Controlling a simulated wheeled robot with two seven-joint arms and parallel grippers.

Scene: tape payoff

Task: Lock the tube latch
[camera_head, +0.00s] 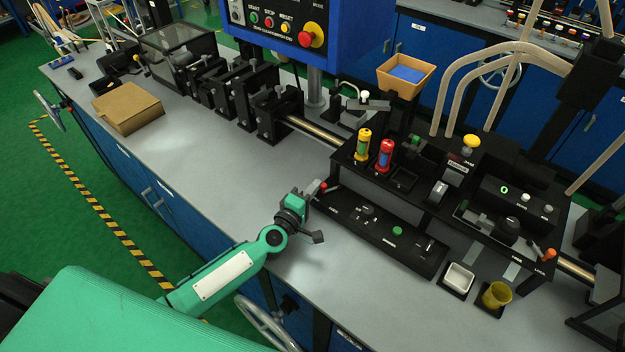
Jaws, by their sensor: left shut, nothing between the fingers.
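My left gripper (308,194) is at the end of the green arm from the lower left. It is shut and empty, at the left end of a low black control panel (385,232). A small red knob (323,186) shows right at the gripper's tip; I cannot tell whether they touch. No part is clearly marked as the tube latch. A lever with an orange-red handle (549,254) stands at the right end of the black machine (470,215). A metal tube (312,130) enters the machine from the left. My right gripper is not in view.
Yellow (362,145) and red (385,155) cylinders stand upright on the machine. A white tray (458,278) and a yellow cup (496,296) are at the front right. A cardboard box (128,108) lies at the left. The grey bench (215,160) between box and gripper is clear.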

